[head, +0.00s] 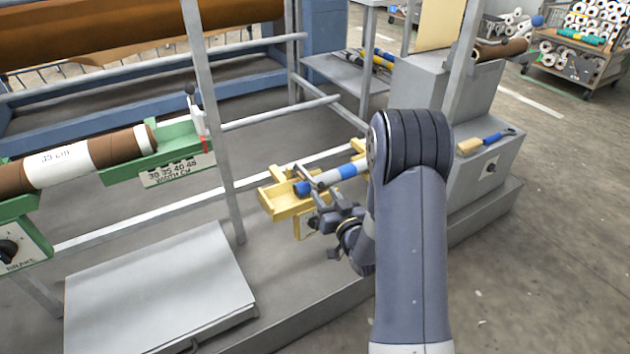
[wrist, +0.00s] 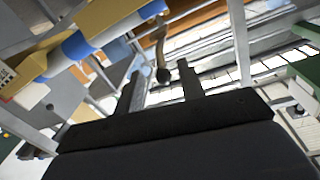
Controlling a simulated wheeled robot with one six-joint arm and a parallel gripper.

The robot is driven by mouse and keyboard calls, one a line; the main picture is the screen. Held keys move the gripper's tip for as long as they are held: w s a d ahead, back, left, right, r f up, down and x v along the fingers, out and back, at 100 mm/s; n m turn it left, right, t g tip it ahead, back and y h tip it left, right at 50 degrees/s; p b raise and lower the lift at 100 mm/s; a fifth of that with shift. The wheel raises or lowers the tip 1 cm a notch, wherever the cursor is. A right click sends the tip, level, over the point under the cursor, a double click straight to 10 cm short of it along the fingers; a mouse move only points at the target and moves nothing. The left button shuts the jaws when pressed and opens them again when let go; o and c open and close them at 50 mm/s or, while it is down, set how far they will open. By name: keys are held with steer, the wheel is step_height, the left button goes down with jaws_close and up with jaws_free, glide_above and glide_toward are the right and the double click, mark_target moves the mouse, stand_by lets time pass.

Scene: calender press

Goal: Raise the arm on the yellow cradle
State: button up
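The yellow cradle (head: 282,205) is at the middle of the head view, holding a blue and white tube (head: 347,170). A grey bar (head: 316,181) lies low across the tube near its left end. My gripper (head: 322,218) is just in front of and below the cradle. In the wrist view my gripper (wrist: 160,84) has its two fingers apart with nothing held. A dark knob on a curved stalk (wrist: 163,73) shows between the fingertips; whether it is beyond them is unclear. The cradle (wrist: 105,14) and tube (wrist: 78,46) are at upper left there.
A grey upright post (head: 215,130) stands left of the cradle. A green cradle (head: 175,150) with a brown roll (head: 110,148) is further left. A grey pedestal (head: 478,150) with a blue-handled brush (head: 485,141) is at right. A grey plate (head: 160,290) lies at lower left.

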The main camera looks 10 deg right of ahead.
mark_target(314, 181)
steer(key=x, duration=0.7)
steer(key=shift+w+b, duration=0.1)
steer(key=shift+b, duration=0.3)
steer(key=shift+c, duration=0.3)
jaws_close()
